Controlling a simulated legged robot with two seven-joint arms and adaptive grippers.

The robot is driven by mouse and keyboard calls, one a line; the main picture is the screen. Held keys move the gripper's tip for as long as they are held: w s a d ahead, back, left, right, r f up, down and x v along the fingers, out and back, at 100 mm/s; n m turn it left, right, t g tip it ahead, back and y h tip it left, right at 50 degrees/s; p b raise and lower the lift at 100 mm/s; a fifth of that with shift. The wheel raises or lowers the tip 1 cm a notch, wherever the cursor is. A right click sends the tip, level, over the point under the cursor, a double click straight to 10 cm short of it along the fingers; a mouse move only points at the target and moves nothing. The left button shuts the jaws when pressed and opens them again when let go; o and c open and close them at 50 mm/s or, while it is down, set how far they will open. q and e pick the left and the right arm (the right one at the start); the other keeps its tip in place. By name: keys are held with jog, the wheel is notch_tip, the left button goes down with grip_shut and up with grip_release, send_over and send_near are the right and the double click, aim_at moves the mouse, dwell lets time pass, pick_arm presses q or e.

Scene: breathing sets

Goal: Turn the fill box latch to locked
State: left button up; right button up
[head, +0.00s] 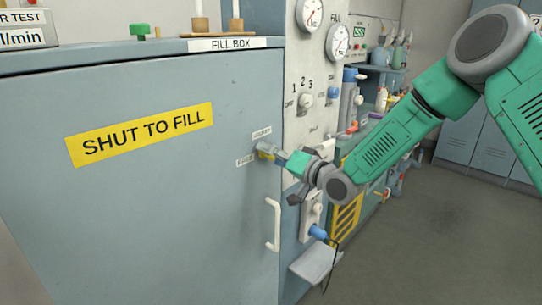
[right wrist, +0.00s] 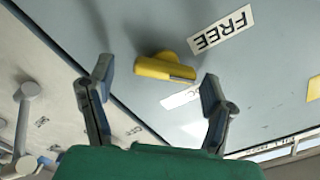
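The fill box (head: 170,190) is a grey-blue cabinet with its door shut. Its yellow latch (head: 264,153) sits near the door's right edge, partly covered by my right gripper (head: 276,156). Small labels, "LOCKED" (head: 262,133) and "FREE" (head: 245,160), are beside it. In the right wrist view the latch (right wrist: 163,67) is a yellow bar lying between and just beyond the spread fingers of my right gripper (right wrist: 160,78), with visible gaps on both sides. My left gripper is out of view.
A white door handle (head: 273,224) is just below the latch. To the right is a panel with gauges (head: 337,42), a selector knob (head: 305,101) and a blue fitting (head: 317,231). Grey lockers (head: 495,140) stand at the back right, with open floor before them.

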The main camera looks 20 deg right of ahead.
jog(key=v, duration=1.2)
jog(key=shift+f, duration=0.1)
